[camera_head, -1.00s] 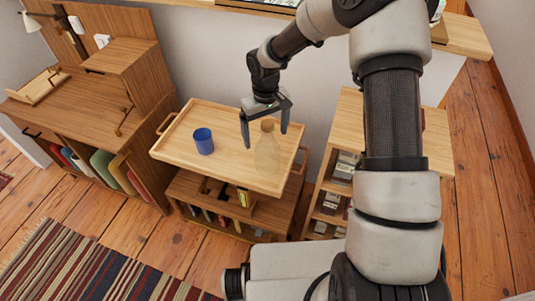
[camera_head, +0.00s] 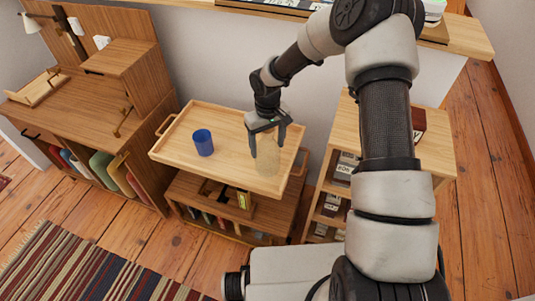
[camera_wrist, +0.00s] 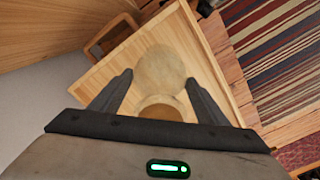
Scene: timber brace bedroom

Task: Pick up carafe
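The carafe (camera_head: 267,160) is a clear, pale glass vessel standing upright near the right end of the wooden tray top (camera_head: 225,169) of a cart. In the wrist view, the carafe (camera_wrist: 160,72) shows as a round pale shape with a tan round top nearer the camera. My gripper (camera_head: 267,152) points down over the carafe, its fingers apart on either side of the upper part. In the wrist view my gripper (camera_wrist: 160,88) is open, and gaps show between the fingers and the carafe.
A blue cup (camera_head: 203,142) stands on the tray left of the carafe. The tray has a raised rim and end handles. A wooden shelf unit (camera_head: 342,137) stands close on the right, and a wooden desk (camera_head: 75,110) on the left.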

